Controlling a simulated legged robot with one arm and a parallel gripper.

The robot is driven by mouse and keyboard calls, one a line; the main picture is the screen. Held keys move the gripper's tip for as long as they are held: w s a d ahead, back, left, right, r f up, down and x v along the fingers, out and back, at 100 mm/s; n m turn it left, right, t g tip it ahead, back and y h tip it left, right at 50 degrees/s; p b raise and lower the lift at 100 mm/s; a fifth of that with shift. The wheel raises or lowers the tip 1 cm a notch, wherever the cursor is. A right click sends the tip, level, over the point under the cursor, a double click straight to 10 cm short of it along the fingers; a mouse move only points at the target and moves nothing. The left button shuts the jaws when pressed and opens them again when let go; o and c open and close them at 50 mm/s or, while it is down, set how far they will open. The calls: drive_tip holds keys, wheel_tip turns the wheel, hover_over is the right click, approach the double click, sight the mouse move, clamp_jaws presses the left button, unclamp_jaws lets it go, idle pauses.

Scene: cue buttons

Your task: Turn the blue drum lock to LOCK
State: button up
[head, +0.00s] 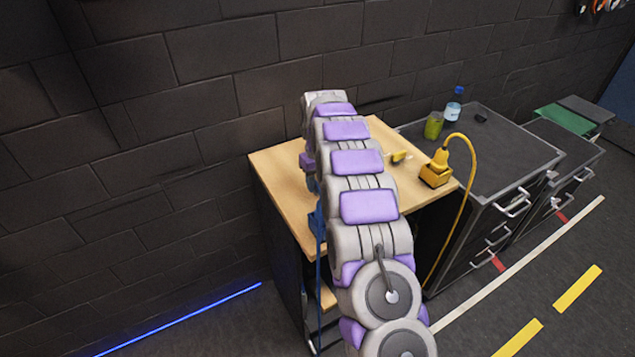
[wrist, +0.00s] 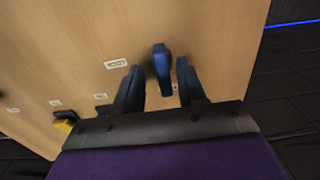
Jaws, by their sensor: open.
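The blue drum lock (wrist: 161,62) shows in the wrist view as a dark blue handle standing up from the wooden tabletop. My gripper (wrist: 159,67) is open, with one dark finger on each side of the blue handle. A small gap shows between the handle and each finger, so neither finger clearly touches it. A white label (wrist: 115,64) lies on the wood to the left of the handle, too small to read. In the head view my arm covers the lock and the gripper.
The wooden table (head: 282,165) stands against a dark block wall. A yellow box with a plug and cable (head: 436,172) sits at its right edge. A blue box (head: 318,230) is at the near edge. A grey cabinet to the right holds a bottle (head: 453,104) and green cup (head: 433,126).

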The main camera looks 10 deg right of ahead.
drive_tip(key=shift+a, duration=0.3)
drive_tip(key=shift+c, duration=0.7)
drive_tip(key=shift+d, duration=0.15)
clamp_jaws()
